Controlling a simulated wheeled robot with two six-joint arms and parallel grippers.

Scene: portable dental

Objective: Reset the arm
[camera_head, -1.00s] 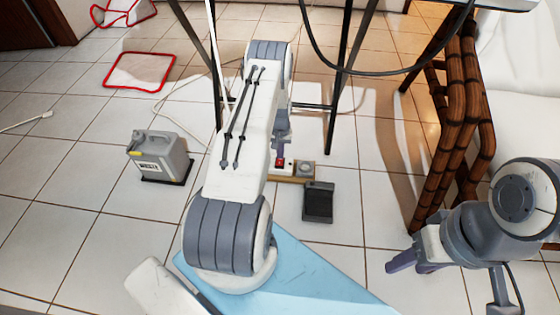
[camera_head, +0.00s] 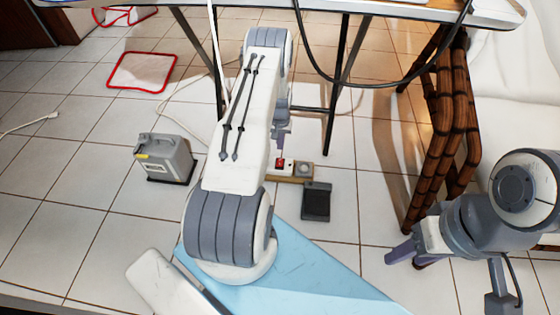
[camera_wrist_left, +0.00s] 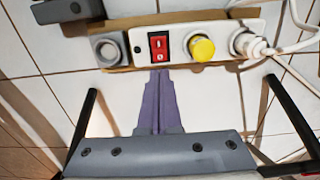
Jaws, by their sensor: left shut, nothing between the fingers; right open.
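My left arm reaches forward in the head view, and its gripper (camera_head: 281,150) points down beside a red rocker switch (camera_head: 281,163). In the left wrist view the purple fingers of my left gripper (camera_wrist_left: 159,72) are shut and empty. Their tips are at the lower edge of the red switch (camera_wrist_left: 159,46) in the picture; whether they touch it I cannot tell. My right gripper (camera_head: 402,258) is open and empty at the right, above the floor.
A grey box with a handle (camera_head: 164,158) stands on the floor at the left. A dark foot pedal (camera_head: 316,202) lies right of my left arm. Table legs (camera_head: 336,90) stand around the strip. A bamboo chair frame (camera_head: 440,140) is at the right. A light blue surface (camera_head: 300,275) lies in front.

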